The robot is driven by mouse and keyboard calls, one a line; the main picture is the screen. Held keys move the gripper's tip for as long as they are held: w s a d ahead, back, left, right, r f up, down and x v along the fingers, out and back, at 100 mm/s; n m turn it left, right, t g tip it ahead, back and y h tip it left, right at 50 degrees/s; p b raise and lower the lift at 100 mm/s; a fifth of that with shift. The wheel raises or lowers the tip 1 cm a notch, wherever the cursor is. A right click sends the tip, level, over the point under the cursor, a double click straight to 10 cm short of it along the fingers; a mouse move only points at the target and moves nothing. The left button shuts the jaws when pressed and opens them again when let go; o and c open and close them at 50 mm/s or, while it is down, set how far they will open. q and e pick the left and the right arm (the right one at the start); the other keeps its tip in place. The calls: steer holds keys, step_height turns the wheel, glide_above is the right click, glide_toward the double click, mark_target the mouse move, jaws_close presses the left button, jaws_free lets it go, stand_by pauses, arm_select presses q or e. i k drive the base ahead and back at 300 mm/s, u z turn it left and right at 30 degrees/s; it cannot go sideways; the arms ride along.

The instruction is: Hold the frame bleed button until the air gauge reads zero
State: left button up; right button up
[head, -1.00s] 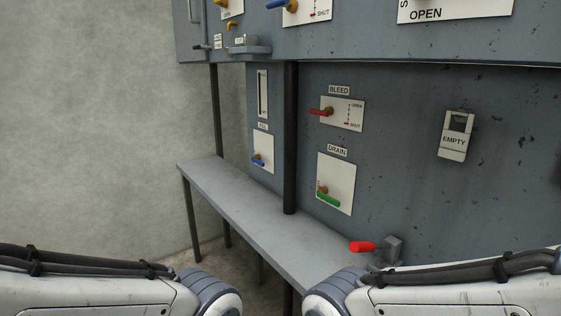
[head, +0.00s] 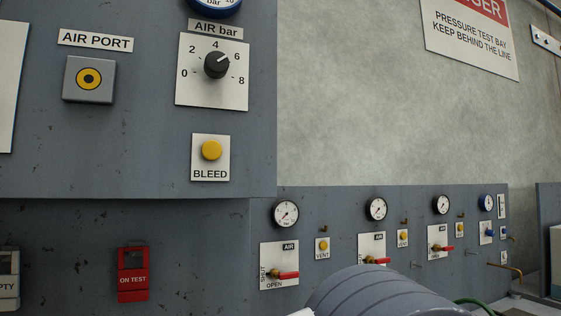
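A yellow round bleed button (head: 211,150) sits on a white plate marked BLEED on the upper grey panel, left of centre. Above it is a black knob (head: 216,65) on a plate marked AIR bar, its pointer near 6. A blue-rimmed gauge (head: 215,5) is above the knob, cut off by the top edge, so its needle is hidden. Nothing touches the button. Neither gripper is visible; only a rounded grey part of my arm shows at the bottom centre.
A yellow and black air port (head: 89,79) is left of the knob. A red ON TEST tag (head: 133,274) hangs below. A lower panel at right holds several gauges (head: 285,213), yellow VENT buttons (head: 322,246) and red-handled valves (head: 289,275). A danger sign (head: 472,36) is on the wall.

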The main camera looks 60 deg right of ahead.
mark_target(212, 150)
steer(key=z, duration=1.2)
